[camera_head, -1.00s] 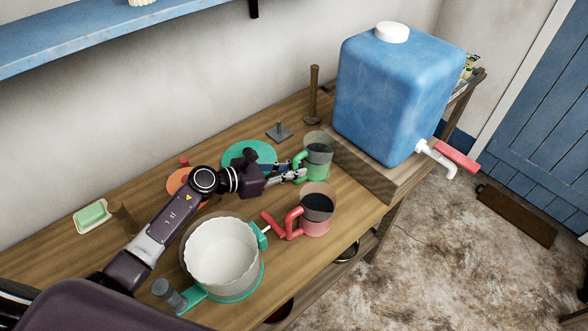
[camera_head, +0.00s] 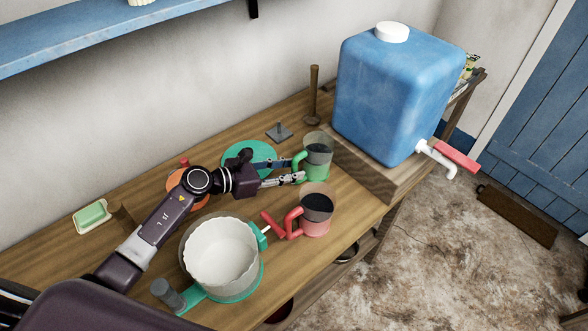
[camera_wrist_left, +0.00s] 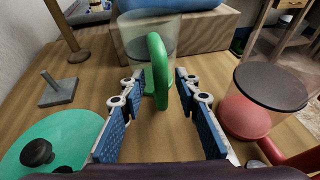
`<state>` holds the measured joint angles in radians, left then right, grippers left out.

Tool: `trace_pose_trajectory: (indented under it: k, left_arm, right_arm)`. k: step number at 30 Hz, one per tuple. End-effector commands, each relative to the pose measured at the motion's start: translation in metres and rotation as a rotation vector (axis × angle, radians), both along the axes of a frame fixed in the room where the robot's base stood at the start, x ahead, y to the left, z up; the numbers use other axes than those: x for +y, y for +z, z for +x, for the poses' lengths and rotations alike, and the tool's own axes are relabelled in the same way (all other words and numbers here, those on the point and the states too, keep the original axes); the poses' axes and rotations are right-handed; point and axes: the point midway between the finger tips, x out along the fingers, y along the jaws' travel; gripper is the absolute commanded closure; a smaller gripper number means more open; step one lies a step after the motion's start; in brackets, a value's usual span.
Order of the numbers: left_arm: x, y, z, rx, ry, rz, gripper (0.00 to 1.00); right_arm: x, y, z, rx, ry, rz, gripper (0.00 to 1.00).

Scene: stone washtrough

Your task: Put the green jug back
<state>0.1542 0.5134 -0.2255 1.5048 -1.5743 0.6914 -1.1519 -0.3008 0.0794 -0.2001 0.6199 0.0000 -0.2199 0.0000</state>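The green jug (camera_head: 314,164) stands upright on the wooden bench, with a grey see-through upper part and a green base. Its green handle (camera_wrist_left: 158,70) faces my left gripper. My left gripper (camera_head: 294,169) is open beside the jug. In the left wrist view its two fingers (camera_wrist_left: 157,92) are apart, one on each side of the handle, and the handle's lower end shows between them. I cannot tell whether either finger touches the handle. My right gripper is in neither view.
A red jug (camera_head: 316,214) stands close by, nearer the bench's front edge. A white pot (camera_head: 221,253) stands nearer me. A green lid (camera_head: 262,150) and orange lid (camera_head: 174,182) lie behind my arm. A large blue water container (camera_head: 395,95) stands on a wooden block to the right.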

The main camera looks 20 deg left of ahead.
Motion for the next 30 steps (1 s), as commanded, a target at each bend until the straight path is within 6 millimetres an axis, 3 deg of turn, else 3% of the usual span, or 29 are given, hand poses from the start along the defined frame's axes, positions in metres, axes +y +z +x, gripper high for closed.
trace_pose_trajectory:
  k: [6, 13, 19, 30]
  left_arm:
    - [0.032, 0.012, -0.034, 0.001, -0.004, 0.007, 0.70]
    - [0.060, 0.027, -0.061, 0.002, -0.001, 0.003, 0.70]
    - [0.069, 0.034, -0.071, 0.002, -0.003, 0.001, 0.70]
    - [0.070, 0.036, -0.071, 0.001, -0.002, 0.001, 0.70]
  right_arm:
    - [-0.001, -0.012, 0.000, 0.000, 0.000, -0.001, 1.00]
    - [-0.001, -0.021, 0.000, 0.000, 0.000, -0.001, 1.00]
    - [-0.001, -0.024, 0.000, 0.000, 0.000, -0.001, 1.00]
    - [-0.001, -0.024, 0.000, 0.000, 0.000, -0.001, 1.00]
